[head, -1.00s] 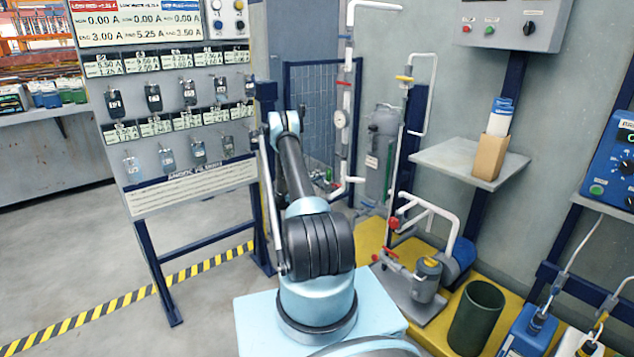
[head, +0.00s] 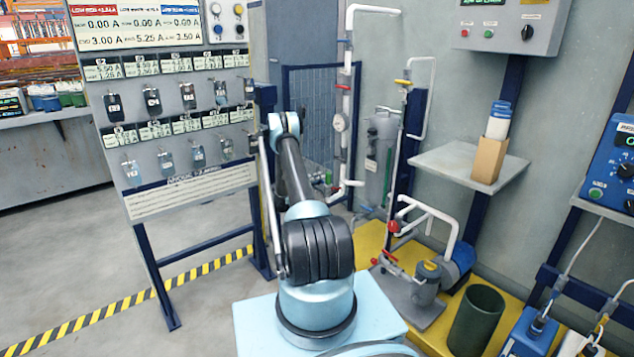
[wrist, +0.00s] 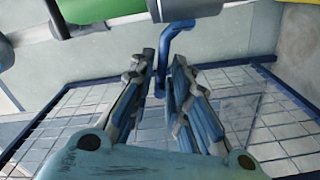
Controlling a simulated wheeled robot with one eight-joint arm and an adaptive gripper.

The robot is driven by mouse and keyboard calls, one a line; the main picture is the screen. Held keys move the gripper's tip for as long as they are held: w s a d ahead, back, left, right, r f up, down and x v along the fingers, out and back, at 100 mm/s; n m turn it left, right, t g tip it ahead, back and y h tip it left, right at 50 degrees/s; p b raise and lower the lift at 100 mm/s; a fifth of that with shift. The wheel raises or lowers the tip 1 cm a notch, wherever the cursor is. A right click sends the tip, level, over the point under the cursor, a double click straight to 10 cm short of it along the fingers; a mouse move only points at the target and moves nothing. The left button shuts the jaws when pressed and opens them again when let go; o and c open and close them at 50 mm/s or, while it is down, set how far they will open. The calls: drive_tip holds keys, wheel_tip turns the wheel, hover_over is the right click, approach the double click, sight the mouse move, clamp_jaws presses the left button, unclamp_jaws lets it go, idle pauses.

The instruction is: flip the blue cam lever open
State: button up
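The blue cam lever (wrist: 167,60) shows in the wrist view as a bent blue bar. My gripper (wrist: 163,68) is open, with one finger on each side of the lever's lower part. The right finger looks close to the lever; I cannot tell whether it touches. In the head view my arm hides the gripper, and I cannot make out the lever there.
A green section (wrist: 105,8) lies along the pipe left of the lever. A blue-framed mesh panel (wrist: 85,100) fills the background. In the head view, a tag board (head: 180,130) stands left of my arm, with white piping (head: 343,110) and a grey shelf (head: 450,160) to the right.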

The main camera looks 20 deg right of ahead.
drive_tip(key=shift+a, duration=0.1)
drive_tip(key=shift+a, duration=0.15)
drive_tip(key=v, duration=1.1)
drive_tip(key=shift+s+a, duration=0.1)
drive_tip(key=shift+a, duration=0.2)
